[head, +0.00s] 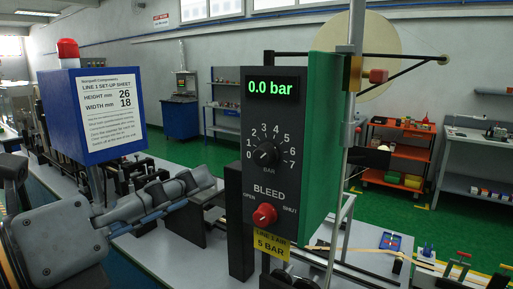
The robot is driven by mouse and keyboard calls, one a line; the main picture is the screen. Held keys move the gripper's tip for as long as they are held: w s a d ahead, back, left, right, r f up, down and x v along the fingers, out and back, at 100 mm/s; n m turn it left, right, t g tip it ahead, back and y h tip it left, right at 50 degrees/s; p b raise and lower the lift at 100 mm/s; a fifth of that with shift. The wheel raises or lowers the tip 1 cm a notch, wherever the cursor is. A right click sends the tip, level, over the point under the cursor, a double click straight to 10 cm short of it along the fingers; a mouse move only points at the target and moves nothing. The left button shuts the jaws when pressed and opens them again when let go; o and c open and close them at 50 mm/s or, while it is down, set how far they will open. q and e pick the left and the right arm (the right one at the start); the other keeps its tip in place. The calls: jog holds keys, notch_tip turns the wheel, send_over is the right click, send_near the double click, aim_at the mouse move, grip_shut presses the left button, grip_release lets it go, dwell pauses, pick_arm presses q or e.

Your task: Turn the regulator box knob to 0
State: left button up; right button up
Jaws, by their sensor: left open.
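The regulator box (277,110) is a dark panel with a green side, upright near the centre of the head view. Its display (270,87) reads 0.0 bar in green. The black knob (266,154) sits in a dial numbered 0 to 7, with 0 at the left; its small pointer is too fine to read surely. A red bleed knob (264,215) is below, between OPEN and SHUT. My left gripper (208,203) is open, left of the box and below knob height, apart from the knob. Its fingertips are dark and hard to make out. My right gripper is out of view.
A blue box with a set-up sheet (111,113) and red lamp (68,52) stands at left, behind my left arm. A yellow 5 BAR label (271,244) hangs below the panel. A metal pole (354,70) and tape reel (378,50) stand at right.

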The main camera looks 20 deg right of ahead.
aim_at(259, 157)
pick_arm(q)
jog(key=p+x, duration=0.6)
jog(key=x, duration=0.5)
jog(key=shift+w+d+r, duration=0.1)
jog(key=shift+w+d, duration=0.1)
jog(key=shift+d, duration=0.15)
jog(key=shift+x, duration=0.75)
grip_shut()
